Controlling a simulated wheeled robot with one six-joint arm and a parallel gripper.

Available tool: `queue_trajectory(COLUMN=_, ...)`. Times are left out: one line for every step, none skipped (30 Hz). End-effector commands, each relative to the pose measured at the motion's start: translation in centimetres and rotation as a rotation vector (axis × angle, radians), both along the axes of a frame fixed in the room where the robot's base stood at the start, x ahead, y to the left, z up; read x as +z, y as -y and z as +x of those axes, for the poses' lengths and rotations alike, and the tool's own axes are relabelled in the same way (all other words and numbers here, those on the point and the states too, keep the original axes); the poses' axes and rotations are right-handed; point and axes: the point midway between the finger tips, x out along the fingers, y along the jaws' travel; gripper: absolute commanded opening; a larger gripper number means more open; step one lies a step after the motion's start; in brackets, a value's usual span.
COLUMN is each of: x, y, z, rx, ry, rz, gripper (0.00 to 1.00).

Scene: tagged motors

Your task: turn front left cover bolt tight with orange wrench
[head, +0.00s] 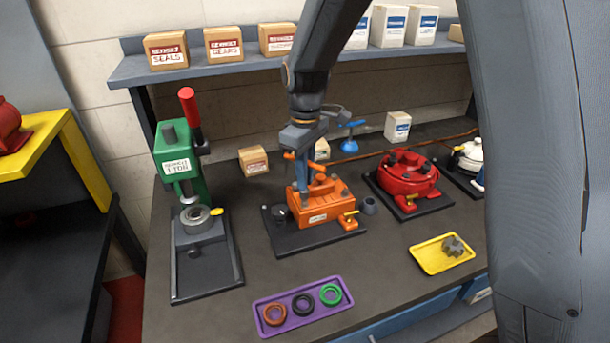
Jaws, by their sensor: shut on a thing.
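An orange motor (334,212) sits on a dark base plate (290,243) in the middle of the bench. My gripper (303,151) is above the left part of its cover, pointing down. It is shut on the orange wrench (290,155), whose orange crossbar sticks out at the fingers. A grey-blue upright part runs from there down to the cover's left side. I cannot tell whether the wrench touches a bolt. The front left cover bolt is too small or hidden to make out.
A green press (176,160) with a red lever stands left. A red motor (411,177) and a blue-handled tool (350,143) are right and behind. A purple tray (290,321) with rings and a yellow tray (428,258) lie in front. A shelf (215,67) with boxes is above.

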Motion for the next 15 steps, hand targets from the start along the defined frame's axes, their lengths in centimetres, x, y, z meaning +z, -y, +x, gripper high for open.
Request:
queue_trajectory(x=0.0, y=0.0, z=0.0, rx=0.000, ry=0.000, rz=0.000, gripper=0.00)
queue_trajectory(x=0.0, y=0.0, z=0.0, rx=0.000, ry=0.000, rz=0.000, gripper=0.00)
queue_trajectory(x=0.0, y=0.0, z=0.0, rx=0.000, ry=0.000, rz=0.000, gripper=0.00)
queue_trajectory(x=0.0, y=0.0, z=0.0, rx=0.000, ry=0.000, rz=0.000, gripper=0.00)
queue_trajectory(x=-0.1, y=0.0, z=0.0, rx=0.000, ry=0.000, rz=0.000, gripper=0.00)
queue_trajectory(x=-0.2, y=0.0, z=0.0, rx=0.000, ry=0.000, rz=0.000, gripper=0.00)
queue_trajectory(x=-0.2, y=0.0, z=0.0, rx=0.000, ry=0.000, rz=0.000, gripper=0.00)
queue_trajectory(x=-0.3, y=0.0, z=0.0, rx=0.000, ry=0.000, rz=0.000, gripper=0.00)
queue_trajectory(x=-0.5, y=0.0, z=0.0, rx=0.000, ry=0.000, rz=0.000, gripper=0.00)
queue_trajectory(x=-0.6, y=0.0, z=0.0, rx=0.000, ry=0.000, rz=0.000, gripper=0.00)
queue_trajectory(x=-0.7, y=0.0, z=0.0, rx=0.000, ry=0.000, rz=0.000, gripper=0.00)
queue_trajectory(x=-0.9, y=0.0, z=0.0, rx=0.000, ry=0.000, rz=0.000, gripper=0.00)
queue_trajectory(x=-1.0, y=0.0, z=0.0, rx=0.000, ry=0.000, rz=0.000, gripper=0.00)
queue_trajectory(x=-1.1, y=0.0, z=0.0, rx=0.000, ry=0.000, rz=0.000, gripper=0.00)
queue_trajectory(x=-1.3, y=0.0, z=0.0, rx=0.000, ry=0.000, rz=0.000, gripper=0.00)
